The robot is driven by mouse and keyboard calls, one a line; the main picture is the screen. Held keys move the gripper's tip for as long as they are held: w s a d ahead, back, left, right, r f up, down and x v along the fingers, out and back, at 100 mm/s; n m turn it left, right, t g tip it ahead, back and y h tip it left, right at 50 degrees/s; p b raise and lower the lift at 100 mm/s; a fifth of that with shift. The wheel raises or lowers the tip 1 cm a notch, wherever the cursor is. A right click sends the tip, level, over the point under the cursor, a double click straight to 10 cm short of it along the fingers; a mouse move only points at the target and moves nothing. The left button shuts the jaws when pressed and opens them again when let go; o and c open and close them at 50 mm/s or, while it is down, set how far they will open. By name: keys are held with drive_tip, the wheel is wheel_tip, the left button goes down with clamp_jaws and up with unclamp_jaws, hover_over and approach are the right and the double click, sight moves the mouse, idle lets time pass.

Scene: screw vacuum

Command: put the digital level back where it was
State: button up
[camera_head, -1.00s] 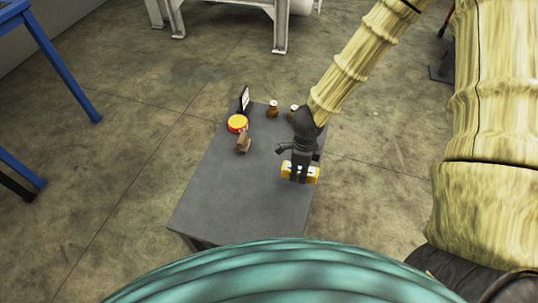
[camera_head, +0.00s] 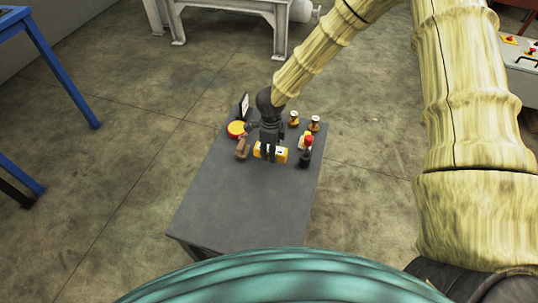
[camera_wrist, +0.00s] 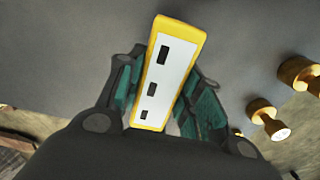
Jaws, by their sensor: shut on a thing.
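The digital level is a yellow block (camera_head: 281,155) with a pale face. In the wrist view the level (camera_wrist: 172,72) lies lengthwise between the two fingers, its white face with dark windows toward the camera. My gripper (camera_head: 268,150) is shut on it, over the far half of the grey table (camera_head: 245,200). The gripper also shows in the wrist view (camera_wrist: 160,95), with a finger on each side of the level. I cannot tell whether the level touches the table top.
Brass-coloured pieces (camera_head: 293,119) and a red-topped dark tool (camera_head: 306,153) stand right. The near table half is clear.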

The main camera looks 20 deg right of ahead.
drive_tip(key=shift+w+a, duration=0.15)
drive_tip(key=shift+w, duration=0.3)
drive_tip(key=shift+f+b, duration=0.5)
drive_tip(key=shift+f, duration=1.25)
drive_tip(key=shift+f, duration=0.1)
drive_tip(key=o, duration=1.3)
drive_tip(key=shift+c, duration=0.2)
wheel_tip(320, 180, up, 12)
drive_tip(key=shift+r+p, duration=0.1)
drive_tip(key=shift+p, duration=1.05)
